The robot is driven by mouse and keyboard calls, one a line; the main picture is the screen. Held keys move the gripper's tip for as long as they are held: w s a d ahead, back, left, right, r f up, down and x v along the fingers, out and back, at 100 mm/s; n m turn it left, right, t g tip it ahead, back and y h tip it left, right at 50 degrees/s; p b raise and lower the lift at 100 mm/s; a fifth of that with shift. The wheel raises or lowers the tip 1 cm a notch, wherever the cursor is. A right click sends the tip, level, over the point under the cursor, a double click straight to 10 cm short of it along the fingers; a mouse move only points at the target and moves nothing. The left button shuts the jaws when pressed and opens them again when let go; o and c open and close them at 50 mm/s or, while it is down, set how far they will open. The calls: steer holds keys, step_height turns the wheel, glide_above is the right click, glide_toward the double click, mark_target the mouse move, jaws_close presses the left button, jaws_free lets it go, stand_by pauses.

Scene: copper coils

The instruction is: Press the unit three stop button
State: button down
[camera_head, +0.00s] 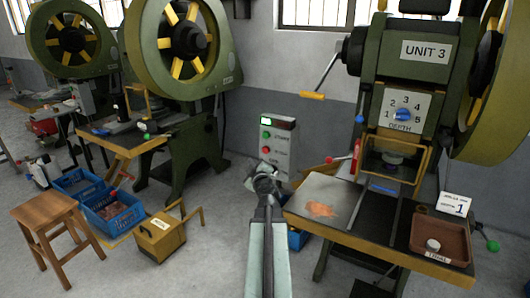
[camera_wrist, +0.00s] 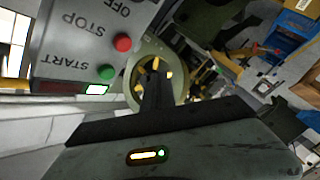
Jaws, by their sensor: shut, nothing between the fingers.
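A grey control box (camera_head: 284,158) with a small lit display stands against the wall, left of the green press (camera_head: 388,66) labelled UNIT 3. In the wrist view the box's panel (camera_wrist: 52,45) appears upside down. It shows a red button (camera_wrist: 122,43) beside STOP and a green button (camera_wrist: 106,72) beside START. The red button also shows small in the head view (camera_head: 266,149). My gripper (camera_head: 264,168) is shut and empty, in front of the box's lower part. In the wrist view my gripper (camera_wrist: 156,68) points past the panel, to the right of the red button; I see no contact.
The press's table (camera_head: 340,201), with copper-coloured pieces on it, and a red-knobbed lever (camera_head: 340,158) are to the right of my arm. A yellow box (camera_head: 160,238), blue crates (camera_head: 112,213) and a wooden stool (camera_head: 45,211) stand at left. Open floor lies left of my arm.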

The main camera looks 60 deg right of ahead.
mark_target(266, 150)
steer(key=d, duration=0.7)
steer(key=shift+d, duration=0.25)
stand_by(1.6)
steer(key=shift+d, duration=0.4)
steer(key=shift+d, duration=0.5)
stand_by(0.6)
steer(key=shift+a, duration=0.95)
steer(key=shift+a, duration=0.1)
